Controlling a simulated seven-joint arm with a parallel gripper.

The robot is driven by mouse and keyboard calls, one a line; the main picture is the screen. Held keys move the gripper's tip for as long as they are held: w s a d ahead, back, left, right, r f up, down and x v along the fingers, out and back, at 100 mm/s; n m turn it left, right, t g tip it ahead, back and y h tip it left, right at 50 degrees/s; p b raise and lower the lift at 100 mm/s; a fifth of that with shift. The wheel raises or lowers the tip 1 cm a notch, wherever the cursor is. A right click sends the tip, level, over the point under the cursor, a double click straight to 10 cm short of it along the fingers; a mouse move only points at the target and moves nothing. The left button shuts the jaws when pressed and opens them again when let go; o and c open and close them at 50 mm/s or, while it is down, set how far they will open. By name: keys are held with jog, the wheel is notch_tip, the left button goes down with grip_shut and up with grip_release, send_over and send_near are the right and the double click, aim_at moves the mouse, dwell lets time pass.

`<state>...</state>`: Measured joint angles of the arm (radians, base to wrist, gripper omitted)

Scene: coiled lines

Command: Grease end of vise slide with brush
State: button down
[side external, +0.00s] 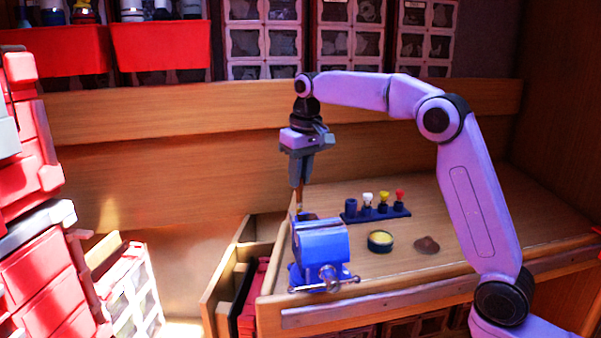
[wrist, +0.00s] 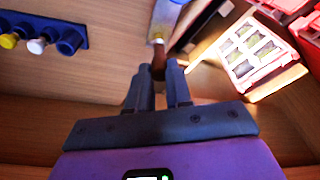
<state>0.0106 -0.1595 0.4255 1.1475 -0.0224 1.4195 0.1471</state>
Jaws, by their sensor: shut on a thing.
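A blue vise (side external: 322,243) is mounted at the front left corner of the wooden bench. My gripper (side external: 299,178) is above its back left end, pointing down, shut on a brush (side external: 298,197) with a brown handle. The brush hangs roughly upright, with its tip at or just behind the back end of the vise; I cannot tell whether they touch. In the wrist view the brush (wrist: 159,58) extends beyond my fingers (wrist: 160,72), its tip by the partly visible vise (wrist: 168,14). A round tin of yellow grease (side external: 380,241) stands right of the vise.
A blue rack (side external: 376,214) with white, yellow and red tops stands behind the tin. A brown lump (side external: 426,245) lies to the tin's right. An open drawer (side external: 240,275) is left of the bench. Red bins (side external: 40,170) stand far left.

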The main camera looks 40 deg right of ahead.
jog(key=shift+a, duration=0.1)
jog(key=shift+s+a, duration=0.45)
jog(key=shift+a, duration=0.05)
jog(key=shift+s+a, duration=0.2)
jog(key=shift+a, duration=0.05)
dwell(0.5)
jog(key=shift+w, duration=0.1)
jog(key=shift+w+d, duration=0.35)
jog(key=shift+w, duration=0.2)
jog(key=shift+w, duration=0.1)
dwell(0.3)
jog(key=shift+w+d, duration=0.35)
jog(key=shift+w, duration=0.15)
dwell(0.8)
jog(key=shift+s+a, duration=0.25)
jog(key=shift+s, duration=0.2)
